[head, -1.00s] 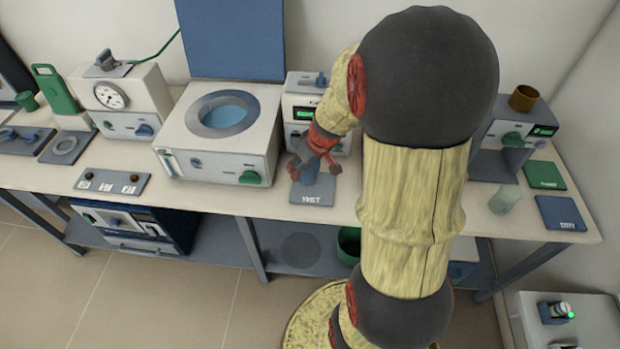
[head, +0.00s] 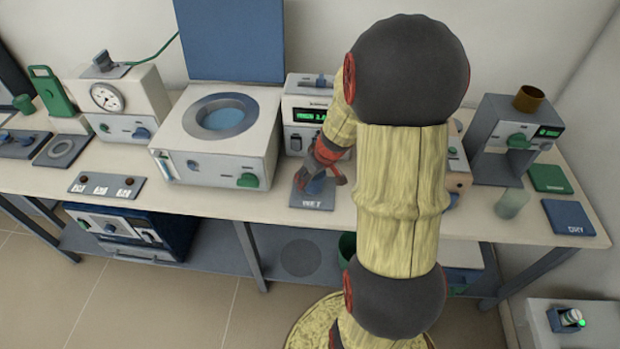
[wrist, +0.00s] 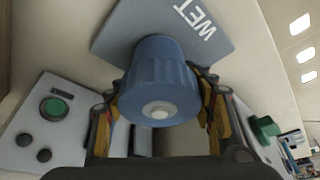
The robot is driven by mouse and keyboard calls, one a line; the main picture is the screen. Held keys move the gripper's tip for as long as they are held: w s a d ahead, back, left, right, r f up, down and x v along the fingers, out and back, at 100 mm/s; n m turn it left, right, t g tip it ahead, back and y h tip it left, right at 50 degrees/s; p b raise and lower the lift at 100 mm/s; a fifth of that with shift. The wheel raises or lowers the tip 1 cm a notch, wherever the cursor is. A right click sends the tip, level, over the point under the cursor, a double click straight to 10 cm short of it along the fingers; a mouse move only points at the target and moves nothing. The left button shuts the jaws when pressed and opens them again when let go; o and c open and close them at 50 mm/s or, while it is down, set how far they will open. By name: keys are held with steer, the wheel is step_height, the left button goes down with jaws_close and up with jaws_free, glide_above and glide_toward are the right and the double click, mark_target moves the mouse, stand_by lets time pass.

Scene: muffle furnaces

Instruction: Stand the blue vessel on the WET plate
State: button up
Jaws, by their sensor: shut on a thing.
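The blue vessel (wrist: 158,75) shows large in the wrist view, a ribbed tapered cup with a pale round spot on the end facing the camera. My gripper (wrist: 160,105) has its fingers on both sides of it and is shut on it. The WET plate (wrist: 205,35) is a grey-blue square with white lettering, just beyond the vessel. In the head view my gripper (head: 325,178) is over the WET plate (head: 313,204), and the vessel (head: 315,186) is mostly hidden by the fingers. Whether the vessel touches the plate I cannot tell.
A white bath with a blue round opening (head: 224,113) stands left of the plate. An instrument with a green display (head: 302,115) stands behind it. The DRY plate (head: 568,217), a green plate (head: 549,178) and a clear beaker (head: 511,203) are at the right.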

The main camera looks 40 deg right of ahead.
steer(key=shift+f, duration=0.1)
steer(key=o, duration=1.6)
steer(key=shift+o, duration=0.2)
steer(key=p+v, duration=0.4)
steer(key=v, duration=0.8)
steer(key=shift+w, duration=0.15)
steer(key=s+a+r+n, duration=0.1)
steer(key=a+r, duration=0.9)
steer(key=a, duration=0.6)
steer(key=s+a+r+t, duration=0.1)
steer(key=s+a+r, duration=0.6)
steer(key=s+a, duration=0.3)
steer(key=shift+s+a, duration=0.2)
steer(key=shift+s, duration=0.05)
